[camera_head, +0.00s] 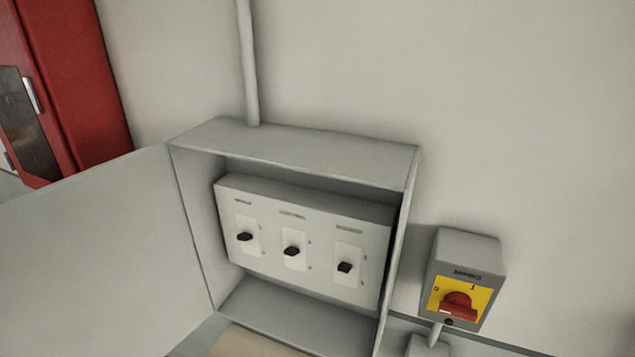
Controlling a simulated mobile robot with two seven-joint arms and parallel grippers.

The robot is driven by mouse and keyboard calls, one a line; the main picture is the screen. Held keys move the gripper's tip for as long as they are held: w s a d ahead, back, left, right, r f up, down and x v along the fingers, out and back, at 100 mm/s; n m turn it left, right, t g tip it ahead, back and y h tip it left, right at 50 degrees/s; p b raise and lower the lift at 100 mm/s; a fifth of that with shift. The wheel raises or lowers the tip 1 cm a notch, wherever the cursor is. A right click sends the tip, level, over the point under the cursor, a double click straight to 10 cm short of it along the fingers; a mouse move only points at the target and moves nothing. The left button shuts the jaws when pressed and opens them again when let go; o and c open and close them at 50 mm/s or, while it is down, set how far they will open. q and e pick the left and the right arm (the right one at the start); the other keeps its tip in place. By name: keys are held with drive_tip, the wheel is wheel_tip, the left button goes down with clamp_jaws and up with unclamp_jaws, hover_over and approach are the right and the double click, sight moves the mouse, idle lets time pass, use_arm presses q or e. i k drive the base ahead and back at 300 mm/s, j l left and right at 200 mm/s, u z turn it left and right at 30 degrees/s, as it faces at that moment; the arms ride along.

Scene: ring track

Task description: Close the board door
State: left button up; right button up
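The grey board (293,141) is a box on the wall, seen from above in the head view. Its front is open, and an inner panel (280,202) with several black switches, one of them the left switch (245,237), shows inside. The board door (85,260) is a plain grey sheet. It stands wide open, swung out to the left from the box's left edge, and runs out of the picture at the left and bottom. Neither of my grippers shows in this view.
A yellow and grey switch box with a red rotary knob (458,305) is on the wall right of the board. A pipe (248,65) rises from the board's top. A red cabinet (80,75) stands at the upper left, behind the door.

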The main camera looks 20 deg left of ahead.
sight(101, 261)
drive_tip(key=j+u, duration=0.35)
drive_tip(key=i+j+u, duration=0.15)
drive_tip(key=j+u, duration=0.15)
drive_tip(key=i+j+u, duration=0.15)
drive_tip(key=j+u, duration=0.2)
drive_tip(key=i+j+u, duration=0.2)
drive_tip(key=u, duration=0.15)
drive_tip(key=i+j+z, duration=0.25)
drive_tip(key=j+z, duration=0.2)
drive_tip(key=i+j+z, duration=0.1)
drive_tip(key=j+z, duration=0.15)
drive_tip(key=j, duration=0.15)
drive_tip(key=j+z, duration=0.25)
drive_tip(key=z, duration=0.25)
drive_tip(key=j+z, duration=0.3)
drive_tip(key=z, duration=0.15)
drive_tip(key=j+z, duration=0.3)
drive_tip(key=z, duration=0.2)
drive_tip(key=j+z, duration=0.25)
drive_tip(key=z, duration=0.2)
drive_tip(key=k, duration=0.05)
